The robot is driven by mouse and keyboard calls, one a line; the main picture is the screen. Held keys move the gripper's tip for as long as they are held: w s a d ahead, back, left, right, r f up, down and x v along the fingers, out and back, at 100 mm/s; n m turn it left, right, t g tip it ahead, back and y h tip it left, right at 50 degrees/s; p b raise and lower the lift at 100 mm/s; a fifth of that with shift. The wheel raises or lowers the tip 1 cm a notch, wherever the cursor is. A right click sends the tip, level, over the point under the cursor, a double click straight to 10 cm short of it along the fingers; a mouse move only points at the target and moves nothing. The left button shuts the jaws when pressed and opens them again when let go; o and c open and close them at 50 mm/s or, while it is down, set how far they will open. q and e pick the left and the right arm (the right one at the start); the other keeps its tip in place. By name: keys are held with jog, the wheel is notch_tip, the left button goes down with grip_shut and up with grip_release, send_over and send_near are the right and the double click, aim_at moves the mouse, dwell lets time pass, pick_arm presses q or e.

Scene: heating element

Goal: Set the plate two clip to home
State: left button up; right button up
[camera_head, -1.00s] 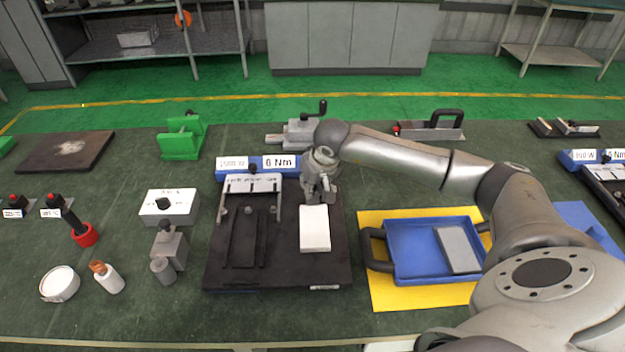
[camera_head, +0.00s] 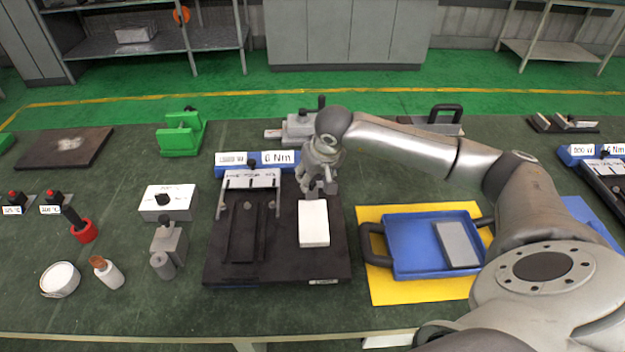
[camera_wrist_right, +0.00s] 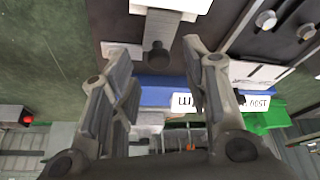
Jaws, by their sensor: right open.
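A black fixture (camera_head: 280,268) lies on the green bench with a white block (camera_head: 313,223) on its right side. A grey clip frame (camera_head: 250,182) with a label and a dark knob spans its left side. My right gripper (camera_head: 320,190) is just behind the white block, over the fixture's back right. In the right wrist view my gripper's fingers (camera_wrist_right: 155,75) are spread apart. A dark knob (camera_wrist_right: 157,58) at the end of a pale bar (camera_wrist_right: 165,15) lies in the gap between them; I see no contact. The gripper hides the fixture's back right corner in the head view.
A blue label strip (camera_head: 232,170) runs along the fixture's back. A grey vise-like tool (camera_head: 297,129) stands behind it. A blue tray (camera_head: 410,260) on a yellow sheet is to the right. A white box (camera_head: 168,204) and a grey part (camera_head: 168,248) stand to the left.

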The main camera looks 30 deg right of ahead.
jog(key=v, duration=0.9)
jog(key=shift+s+r, duration=0.15)
jog(key=shift+r, duration=0.05)
jog(key=shift+f, duration=0.1)
